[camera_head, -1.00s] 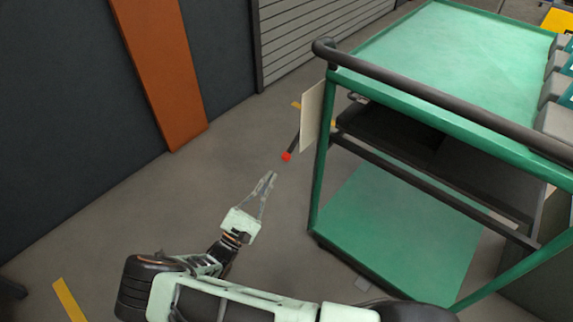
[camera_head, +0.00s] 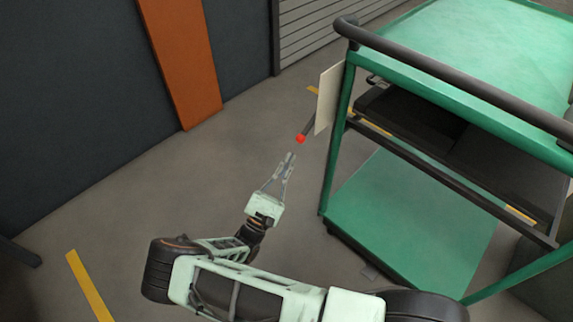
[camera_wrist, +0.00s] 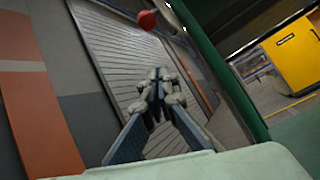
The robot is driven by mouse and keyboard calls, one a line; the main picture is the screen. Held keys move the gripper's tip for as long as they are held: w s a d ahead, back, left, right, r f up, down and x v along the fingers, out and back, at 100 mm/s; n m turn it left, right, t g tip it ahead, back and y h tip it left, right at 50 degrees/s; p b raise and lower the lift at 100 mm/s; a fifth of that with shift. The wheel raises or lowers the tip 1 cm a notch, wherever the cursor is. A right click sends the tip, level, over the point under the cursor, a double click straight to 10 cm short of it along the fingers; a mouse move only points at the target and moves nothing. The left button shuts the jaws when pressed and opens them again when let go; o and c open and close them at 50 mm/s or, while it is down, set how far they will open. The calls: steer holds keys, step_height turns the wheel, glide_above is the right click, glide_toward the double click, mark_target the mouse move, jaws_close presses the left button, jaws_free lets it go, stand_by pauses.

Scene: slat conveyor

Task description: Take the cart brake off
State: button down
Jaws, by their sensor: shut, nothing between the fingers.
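The green cart (camera_head: 345,150) stands at the right in the head view, with a dark handle bar (camera_head: 450,80) along its top edge. The brake lever (camera_head: 308,127) is a dark rod beside the cart's left side, ending in a red knob (camera_head: 300,139). My gripper (camera_head: 290,156) is shut and empty, just below the knob in the head view and apart from it. In the wrist view the red knob (camera_wrist: 147,20) shows above and beyond the shut fingertips (camera_wrist: 158,78). The lever's far end is hidden behind a pale panel (camera_head: 328,97) on the cart.
An orange strip (camera_head: 180,60) runs down the dark wall at the left. A grey slatted shutter (camera_head: 320,28) is behind the cart. The floor left of the cart is clear, with yellow marks (camera_head: 88,285). A yellow cabinet (camera_wrist: 299,55) shows in the wrist view.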

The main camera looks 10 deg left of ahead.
step_height(320, 180, up, 6)
steer(key=w+d, duration=0.1)
steer(key=d, duration=0.1)
steer(key=shift+w+b, duration=0.2)
steer(key=shift+b, duration=0.15)
steer(key=shift+d, duration=0.1)
steer(key=p, duration=0.1)
steer(key=r+p, duration=0.1)
steer(key=shift+s+a+r+g+p, duration=0.15)
steer(key=shift+s+a+g+p, duration=0.1)
steer(key=shift+g+p, duration=0.15)
step_height(320, 180, up, 8)
steer(key=s+a+m+g+y+p, duration=0.1)
steer(key=s+a+g+y+p, duration=0.3)
steer(key=p, duration=1.2)
step_height(320, 180, up, 10)
steer(key=r+m+g+y+p, duration=0.1)
steer(key=g+y+p, duration=0.1)
steer(key=g+p, duration=0.75)
glide_above(299, 142)
steer(key=a+p, duration=0.2)
steer(key=shift+d+f+t, duration=0.15)
steer(key=shift+f+t, duration=0.1)
steer(key=shift+t, duration=0.6)
steer(key=shift+w, duration=0.15)
